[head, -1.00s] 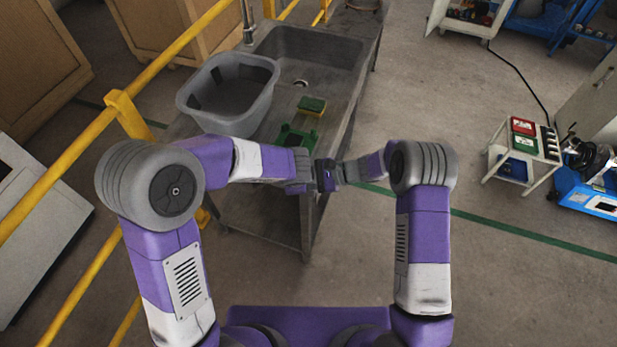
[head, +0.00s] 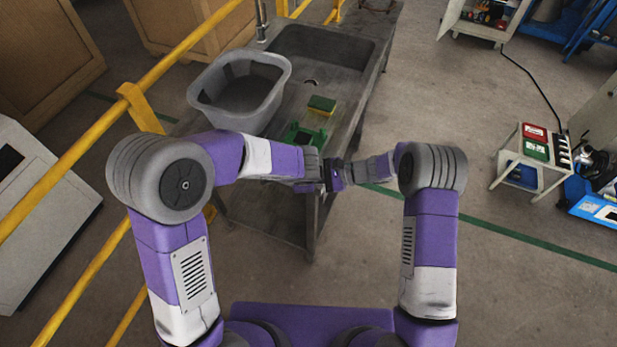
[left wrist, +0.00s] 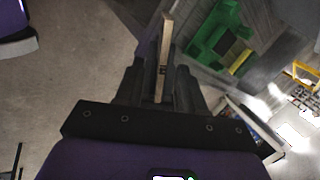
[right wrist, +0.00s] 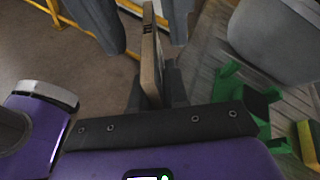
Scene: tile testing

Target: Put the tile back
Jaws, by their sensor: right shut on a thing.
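The tile (right wrist: 150,58) is a thin plate seen edge-on, with a tan edge, in the right wrist view. My right gripper (right wrist: 158,85) is shut on it. The tile also stands edge-on in the left wrist view (left wrist: 165,45), between the fingers of my left gripper (left wrist: 160,80), which look spread apart around it. In the head view my left gripper (head: 325,175) and right gripper (head: 346,172) meet in front of the sink table; the tile is mostly hidden there. A green holder (head: 305,136) lies on the table just beyond them and shows in the left wrist view (left wrist: 218,38).
A grey tub (head: 240,95) stands on the sink table (head: 345,95), left of a yellow-green sponge (head: 321,105). A yellow railing (head: 135,100) runs along the left. A small stand with red and green boxes (head: 535,142) is at the right. Floor between is clear.

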